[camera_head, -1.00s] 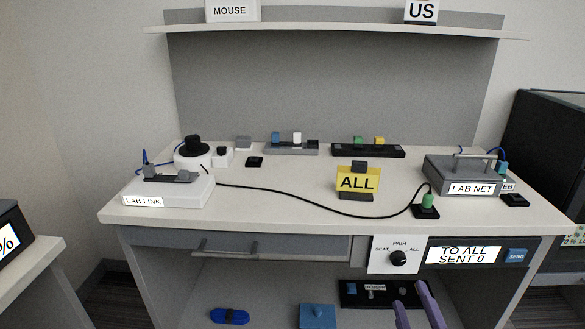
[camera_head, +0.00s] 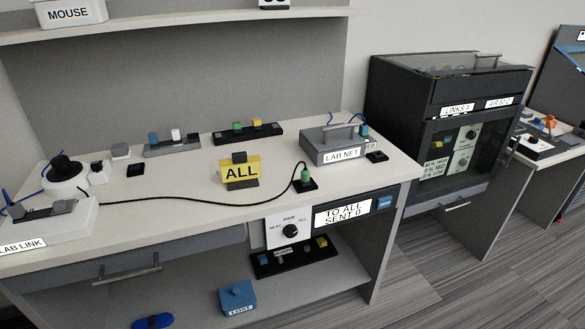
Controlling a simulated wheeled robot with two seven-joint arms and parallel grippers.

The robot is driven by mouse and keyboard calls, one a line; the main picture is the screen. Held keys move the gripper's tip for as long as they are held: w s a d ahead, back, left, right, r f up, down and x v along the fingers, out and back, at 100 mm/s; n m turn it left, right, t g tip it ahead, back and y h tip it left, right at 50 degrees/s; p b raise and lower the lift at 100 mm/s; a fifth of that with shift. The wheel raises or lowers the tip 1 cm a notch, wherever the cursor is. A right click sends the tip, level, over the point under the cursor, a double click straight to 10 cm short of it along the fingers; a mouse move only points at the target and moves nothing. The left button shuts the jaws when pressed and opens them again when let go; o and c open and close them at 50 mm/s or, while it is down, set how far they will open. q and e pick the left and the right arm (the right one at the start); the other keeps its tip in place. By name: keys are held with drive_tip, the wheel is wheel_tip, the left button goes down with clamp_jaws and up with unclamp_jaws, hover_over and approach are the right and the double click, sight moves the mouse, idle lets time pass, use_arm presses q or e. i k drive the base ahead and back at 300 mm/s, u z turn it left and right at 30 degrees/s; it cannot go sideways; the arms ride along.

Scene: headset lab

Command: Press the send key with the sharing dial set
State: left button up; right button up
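The blue send key (camera_head: 384,202) sits at the right end of the desk's front panel, beside a display (camera_head: 342,212) reading "TO ALL SENT 0". The black sharing dial (camera_head: 290,231) is on a white plate left of the display, marked SEAT, PAIR and ALL; its exact pointer setting is too small to tell. A yellow card (camera_head: 241,171) reading "ALL" stands on the desk. Neither of my grippers is in view.
A dark cabinet (camera_head: 440,110) stands to the right. Below the desk lie a blue LOST box (camera_head: 238,297) and a black tray (camera_head: 268,268). Open carpet (camera_head: 440,285) is at right.

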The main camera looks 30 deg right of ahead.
sight(383, 202)
drive_tip(key=z, duration=1.2)
